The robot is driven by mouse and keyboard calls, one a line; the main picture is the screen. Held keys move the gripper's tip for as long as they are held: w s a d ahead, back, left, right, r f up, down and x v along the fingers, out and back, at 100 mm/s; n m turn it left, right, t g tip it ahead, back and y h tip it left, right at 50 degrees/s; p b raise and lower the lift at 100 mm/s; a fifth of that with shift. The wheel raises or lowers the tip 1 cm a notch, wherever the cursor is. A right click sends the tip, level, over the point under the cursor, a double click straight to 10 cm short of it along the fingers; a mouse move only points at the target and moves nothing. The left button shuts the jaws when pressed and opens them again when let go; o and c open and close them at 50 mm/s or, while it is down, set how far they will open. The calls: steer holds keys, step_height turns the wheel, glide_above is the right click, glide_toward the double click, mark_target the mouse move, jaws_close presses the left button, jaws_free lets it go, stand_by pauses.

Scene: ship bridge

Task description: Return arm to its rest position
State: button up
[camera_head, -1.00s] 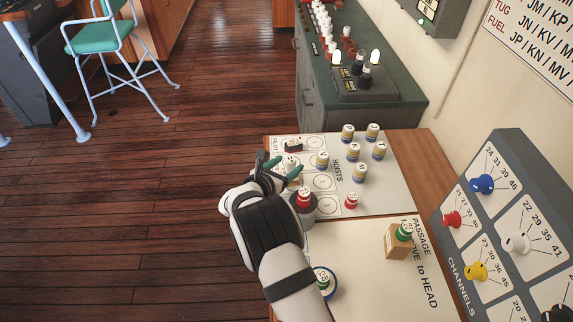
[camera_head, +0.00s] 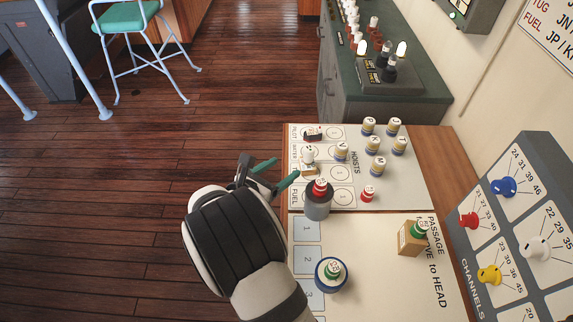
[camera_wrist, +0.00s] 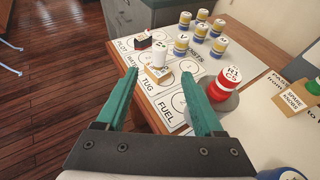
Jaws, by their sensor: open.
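My gripper (camera_head: 273,174) is open and empty at the left edge of the table in the head view, with its green fingers apart. In the wrist view my gripper (camera_wrist: 160,98) shows nothing between its fingertips but the hoists board behind. The hoists board (camera_head: 343,200) has printed circles and row labels. A white-topped piece (camera_head: 308,155) stands on a small tan block on the board, just beyond the fingers. A red-topped piece (camera_head: 320,187) sits on a grey cylinder (camera_head: 318,206) right of the fingers.
Several blue, white and yellow pieces (camera_head: 376,165) stand at the board's back right. The passage board (camera_head: 375,265) carries a green-topped piece in a blue ring (camera_head: 332,273) and a tan box (camera_head: 411,241). The channels panel (camera_head: 515,210) rises at right. Open floor (camera_head: 130,190) lies left.

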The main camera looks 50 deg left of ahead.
steer(key=w+d+r+m+h, duration=0.1)
steer(key=w+d+m, duration=0.1)
steer(key=w+d+r+m+h, duration=0.1)
steer(key=w+d+r+m, duration=0.1)
steer(key=d+m, duration=0.1)
steer(key=w+d+r+m+g+h, duration=0.1)
steer(key=w+d+r+m, duration=0.1)
steer(key=m, duration=0.1)
steer(key=shift+w+d+r+h, duration=0.2)
steer(key=shift+w+d+h, duration=0.1)
steer(key=shift+w, duration=0.05)
steer(key=d+r+m+g+h, duration=0.25)
steer(key=d+m, duration=0.45)
steer(key=d, duration=0.6)
steer(key=d+r+m+g+h, duration=0.2)
steer(key=d+r+m+g, duration=0.15)
steer(key=d+m, duration=0.7)
steer(key=s+d+m+g+y, duration=0.2)
steer(key=s+d+m+g, duration=0.5)
steer(key=s+d, duration=0.6)
steer(key=s+a+m+y, duration=0.1)
steer(key=s+m+y, duration=0.3)
steer(key=s+m, duration=0.4)
steer(key=shift+s+a+f+m+y, duration=0.2)
steer(key=shift+a+m+y, duration=0.15)
steer(key=shift+m, duration=0.6)
